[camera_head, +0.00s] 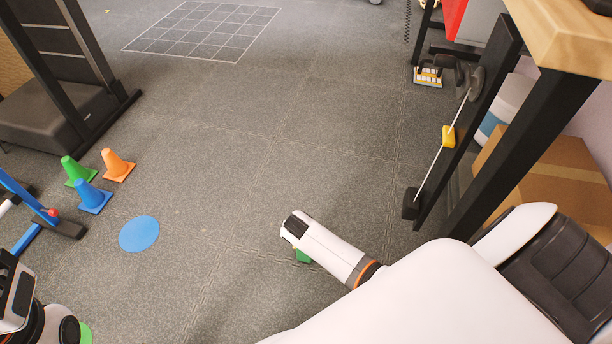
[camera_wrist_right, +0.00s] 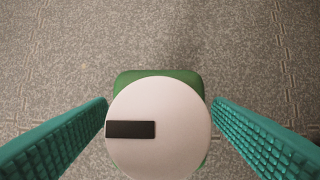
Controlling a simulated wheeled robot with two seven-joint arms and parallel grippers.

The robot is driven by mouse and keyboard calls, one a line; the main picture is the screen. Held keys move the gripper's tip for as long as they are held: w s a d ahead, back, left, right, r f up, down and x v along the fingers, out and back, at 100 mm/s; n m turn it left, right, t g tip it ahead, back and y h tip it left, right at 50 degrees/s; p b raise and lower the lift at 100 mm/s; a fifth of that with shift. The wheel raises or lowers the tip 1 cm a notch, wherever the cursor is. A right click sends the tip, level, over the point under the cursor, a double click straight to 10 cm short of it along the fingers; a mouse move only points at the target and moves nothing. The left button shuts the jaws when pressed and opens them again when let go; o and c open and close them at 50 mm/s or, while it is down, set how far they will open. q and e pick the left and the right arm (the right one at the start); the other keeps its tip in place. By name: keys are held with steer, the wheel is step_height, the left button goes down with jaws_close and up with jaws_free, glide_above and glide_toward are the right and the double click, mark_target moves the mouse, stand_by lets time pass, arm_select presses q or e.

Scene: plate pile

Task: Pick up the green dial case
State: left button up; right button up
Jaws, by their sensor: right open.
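The green dial case (camera_wrist_right: 158,78) has a green body with a round white dial face (camera_wrist_right: 165,100) and a black rectangle on that face. In the right wrist view it lies between the two teal fingers of my right gripper (camera_wrist_right: 160,103), which are open, one on each side with a gap. In the head view only a small green part of the case (camera_head: 303,256) shows beside my right forearm, which hides the rest. Part of my left arm's end shows at the lower left of the head view; its fingers cannot be made out.
Green (camera_head: 77,170), blue (camera_head: 93,196) and orange (camera_head: 117,165) cones stand at the left near a blue floor disc (camera_head: 139,234). A wooden table (camera_head: 565,30) with black legs and a cardboard box (camera_head: 550,180) are at the right. The middle floor is clear.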

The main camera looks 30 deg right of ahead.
steer(key=shift+w+d+f, duration=0.2)
steer(key=shift+f, duration=0.4)
jaws_close()
